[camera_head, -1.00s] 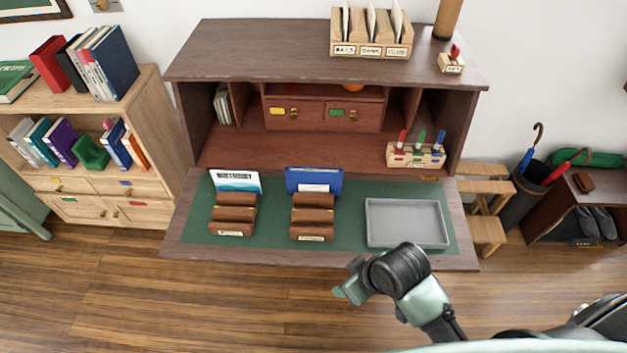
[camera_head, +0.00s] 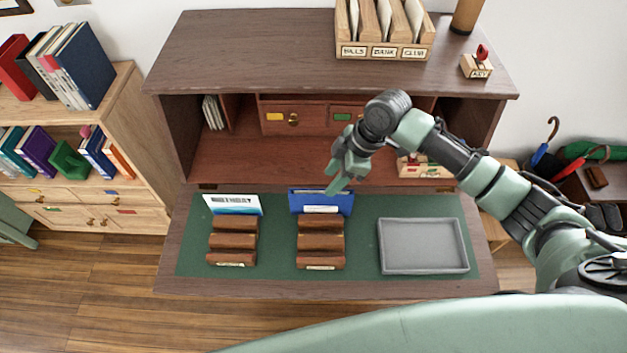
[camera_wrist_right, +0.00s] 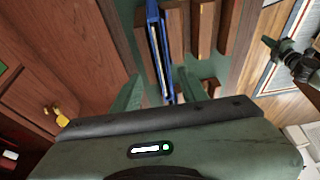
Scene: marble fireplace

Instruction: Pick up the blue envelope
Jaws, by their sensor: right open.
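The blue envelope (camera_head: 321,201) stands upright in the back slot of the right-hand wooden letter rack (camera_head: 320,240) on the green desk mat. It also shows edge-on in the right wrist view (camera_wrist_right: 159,50), between the two fingers. My right gripper (camera_head: 337,186) is open and empty, just above the envelope's top edge near its right end. In the right wrist view the gripper's fingers (camera_wrist_right: 158,88) lie on either side of the envelope's line; whether they touch it I cannot tell.
A white and blue envelope (camera_head: 233,205) stands in the left letter rack (camera_head: 233,242). A grey tray (camera_head: 423,270) lies to the right.

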